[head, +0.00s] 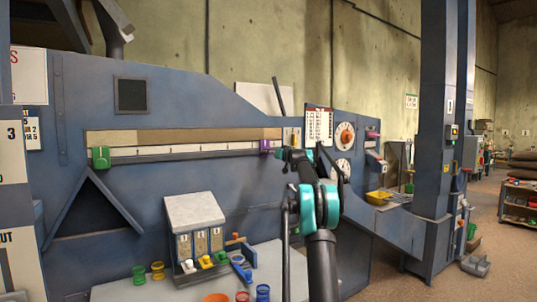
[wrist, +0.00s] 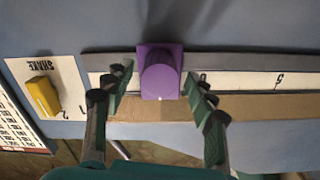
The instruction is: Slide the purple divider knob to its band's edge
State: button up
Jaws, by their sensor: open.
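The purple divider knob (head: 264,147) sits near the right end of the long scale slot on the blue panel. In the wrist view the purple knob (wrist: 160,78) is a round grip on a square plate, set on the rail. My gripper (head: 284,153) is just right of the knob in the head view. In the wrist view my gripper (wrist: 161,97) is open, with one finger on each side of the knob and a gap to each. The white scale band (head: 190,149) runs left from the knob, with tick marks; a numeral shows beside it in the wrist view.
A green knob (head: 101,157) sits at the slot's left end. A yellow switch on a white plate (wrist: 43,96) is close beside the rail's end. A bin box (head: 195,212) and coloured cups stand on the bench below. Dials (head: 344,135) are to the right.

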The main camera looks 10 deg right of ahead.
jog(key=v, duration=0.9)
jog(key=shift+s, duration=0.1)
jog(key=s+a+f+n+g, duration=0.1)
jog(key=s+a+f+g, duration=0.3)
jog(key=s+a+f, duration=0.8)
jog(key=s+a+f+n+g, duration=0.1)
jog(key=s+a+f+g, duration=0.2)
jog(key=s+a+f, duration=0.8)
jog(key=s+d+f+m+g+h, duration=0.1)
jog(key=s+f+g+h, duration=0.1)
jog(key=s+f, duration=0.6)
jog(key=s+d+f+m+g+h, duration=0.1)
jog(key=s+f, duration=0.7)
jog(key=s, duration=1.1)
jog(key=s+d+f+m+g+h, duration=0.1)
jog(key=s+d+f+g+h, duration=0.1)
jog(key=s+f, duration=0.6)
jog(key=s+d+g, duration=0.1)
jog(key=s, duration=0.5)
jog(key=shift+s+d+f+h, duration=0.2)
jog(key=shift+d+f+h, duration=0.05)
jog(key=shift+f+h, duration=0.05)
